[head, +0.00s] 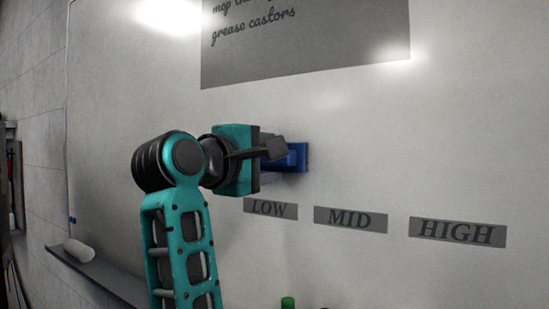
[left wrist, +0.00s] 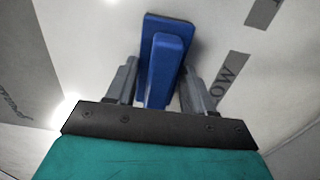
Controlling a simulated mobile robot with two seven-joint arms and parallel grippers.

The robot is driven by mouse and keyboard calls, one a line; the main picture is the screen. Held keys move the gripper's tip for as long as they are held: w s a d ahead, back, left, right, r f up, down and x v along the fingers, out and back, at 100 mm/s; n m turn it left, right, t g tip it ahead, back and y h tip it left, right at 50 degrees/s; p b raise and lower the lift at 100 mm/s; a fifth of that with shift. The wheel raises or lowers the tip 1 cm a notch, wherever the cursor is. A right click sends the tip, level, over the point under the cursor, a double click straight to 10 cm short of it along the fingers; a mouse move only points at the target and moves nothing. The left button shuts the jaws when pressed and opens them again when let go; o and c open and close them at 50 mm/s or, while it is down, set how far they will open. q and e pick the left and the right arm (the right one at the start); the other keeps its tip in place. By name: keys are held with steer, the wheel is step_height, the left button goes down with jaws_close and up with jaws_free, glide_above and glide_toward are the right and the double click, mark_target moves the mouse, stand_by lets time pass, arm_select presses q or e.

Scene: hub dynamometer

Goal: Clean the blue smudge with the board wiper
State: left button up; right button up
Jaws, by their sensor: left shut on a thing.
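The blue board wiper (head: 298,158) is against the whiteboard (head: 350,130), above and slightly right of the LOW label. It also shows in the left wrist view (left wrist: 165,55), with its blue handle between my fingers. My left gripper (head: 272,152) is shut on the wiper's handle; in the left wrist view the fingers (left wrist: 160,88) stand on either side of it. No blue smudge can be made out; the gripper and wiper hide part of the board. My right gripper is not in view.
Grey labels LOW (head: 270,208), MID (head: 350,219) and HIGH (head: 457,232) sit on the board. A grey sheet with writing (head: 305,50) is above. A tray (head: 105,277) at lower left holds a white roll (head: 78,250). A green-topped item (head: 288,303) shows at the bottom edge.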

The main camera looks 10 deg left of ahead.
arm_select(q)
steer(key=shift+w+a, duration=0.3)
steer(key=shift+a, duration=0.45)
steer(key=shift+w+a, duration=0.25)
steer(key=shift+a, duration=0.5)
steer(key=shift+r, duration=0.3)
steer(key=shift+s+d, duration=0.6)
steer(key=shift+d, duration=1.05)
steer(key=shift+s+d, duration=0.55)
steer(key=shift+d, duration=1.15)
steer(key=shift+s+d, duration=0.6)
steer(key=shift+d, duration=1.05)
steer(key=shift+w+a, duration=0.6)
steer(key=shift+a, duration=1.05)
steer(key=shift+w+a, duration=0.55)
steer(key=shift+a, duration=1.15)
steer(key=shift+w+a, duration=0.6)
steer(key=shift+a, duration=1.05)
steer(key=v, duration=0.6)
